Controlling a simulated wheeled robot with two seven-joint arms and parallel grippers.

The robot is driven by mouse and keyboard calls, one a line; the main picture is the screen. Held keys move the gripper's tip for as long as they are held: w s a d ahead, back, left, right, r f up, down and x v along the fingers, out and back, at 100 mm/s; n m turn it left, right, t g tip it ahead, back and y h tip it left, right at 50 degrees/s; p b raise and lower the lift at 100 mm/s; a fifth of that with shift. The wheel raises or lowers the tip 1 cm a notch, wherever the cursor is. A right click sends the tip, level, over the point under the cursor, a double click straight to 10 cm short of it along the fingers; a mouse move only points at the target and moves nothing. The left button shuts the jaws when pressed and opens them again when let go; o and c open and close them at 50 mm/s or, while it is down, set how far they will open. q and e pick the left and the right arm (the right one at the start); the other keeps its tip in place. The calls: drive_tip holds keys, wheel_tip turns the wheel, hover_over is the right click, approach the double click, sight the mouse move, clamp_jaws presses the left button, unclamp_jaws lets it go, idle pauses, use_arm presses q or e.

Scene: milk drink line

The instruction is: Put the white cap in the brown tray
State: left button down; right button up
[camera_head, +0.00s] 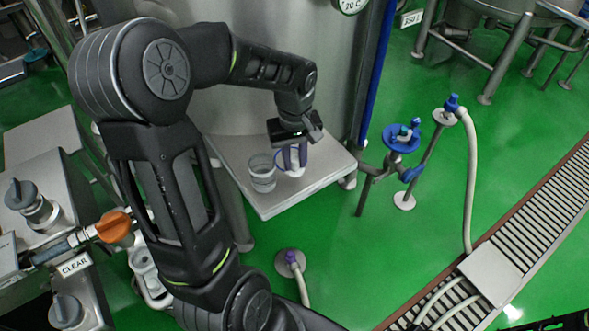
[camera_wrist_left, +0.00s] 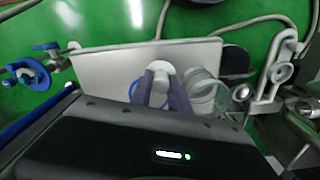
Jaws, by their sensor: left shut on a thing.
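My left gripper (camera_head: 291,165) reaches down over a grey metal shelf (camera_head: 272,205) at the front of the large steel tank. Its fingers are shut on a small white piece, which looks like the white cap (camera_wrist_left: 158,92), seen between the fingertips in the left wrist view. The fingers partly hide it, and I cannot tell whether it touches the shelf. I see no brown tray in either view. My right gripper is not in view.
A clear beaker (camera_head: 262,173) stands on the shelf close beside the gripper. A blue valve (camera_head: 401,138) and a hose on a stand (camera_head: 470,180) are to the right. A panel with an orange handle (camera_head: 114,227) is at the left.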

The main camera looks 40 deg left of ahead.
sight(294, 171)
use_arm(q)
drive_tip(key=shift+f, duration=2.2)
drive_tip(key=shift+f, duration=0.2)
drive_tip(key=c, duration=1.2)
unclamp_jaws()
drive_tip(key=shift+c, duration=0.2)
drive_tip(key=shift+r, duration=0.1)
wheel_tip(294, 171, up, 12)
drive_tip(key=shift+r, duration=0.15)
